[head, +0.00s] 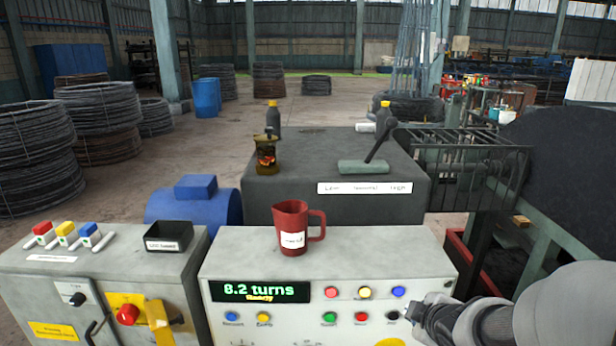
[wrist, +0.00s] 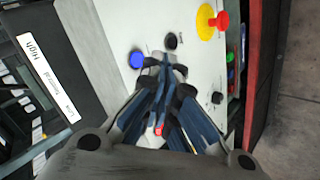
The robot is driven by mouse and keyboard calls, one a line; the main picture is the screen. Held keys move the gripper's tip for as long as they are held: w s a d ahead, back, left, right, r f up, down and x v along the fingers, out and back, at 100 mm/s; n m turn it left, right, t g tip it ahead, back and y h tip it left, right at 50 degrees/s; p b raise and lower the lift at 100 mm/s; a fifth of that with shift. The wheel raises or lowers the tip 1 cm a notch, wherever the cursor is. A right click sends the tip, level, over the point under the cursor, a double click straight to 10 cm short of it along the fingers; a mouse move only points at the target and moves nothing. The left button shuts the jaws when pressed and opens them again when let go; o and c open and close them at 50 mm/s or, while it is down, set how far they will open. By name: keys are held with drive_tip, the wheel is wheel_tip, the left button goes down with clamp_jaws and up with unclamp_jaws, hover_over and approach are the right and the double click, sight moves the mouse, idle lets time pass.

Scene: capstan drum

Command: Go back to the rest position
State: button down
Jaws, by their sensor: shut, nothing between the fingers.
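My gripper (head: 418,312) is at the right end of the control panel's sloped front in the head view. In the wrist view its fingers (wrist: 166,75) are together and hold nothing, with the panel face (wrist: 112,25) just beyond them. A blue button (wrist: 137,60) and a black button (wrist: 171,41) show near the fingertips; I cannot tell whether the fingers touch the panel. The panel display (head: 260,291) reads "8.2 turns" and "Ready".
A red mug (head: 291,228) stands on the control panel's top. A grey box with a lever (head: 376,150) stands behind it. A left cabinet (head: 62,262) carries coloured switches and a small black tray (head: 168,236). A railing (head: 470,175) and dark drum (head: 565,150) are at right.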

drive_tip(key=s+a+r+m+g, duration=0.1)
drive_tip(key=s+a+r+m, duration=0.1)
drive_tip(key=s, duration=0.6)
drive_tip(key=s+a+r+m+g, duration=0.2)
drive_tip(key=s+a+r+m, duration=0.1)
drive_tip(key=s+m, duration=0.3)
drive_tip(key=s+a+r+m+g+y, duration=0.1)
drive_tip(key=s+a+r+m, duration=0.1)
drive_tip(key=s, duration=0.8)
drive_tip(key=shift+s+a+r+m+g, duration=0.3)
drive_tip(key=shift+a+m, duration=0.5)
drive_tip(key=shift+m, duration=0.3)
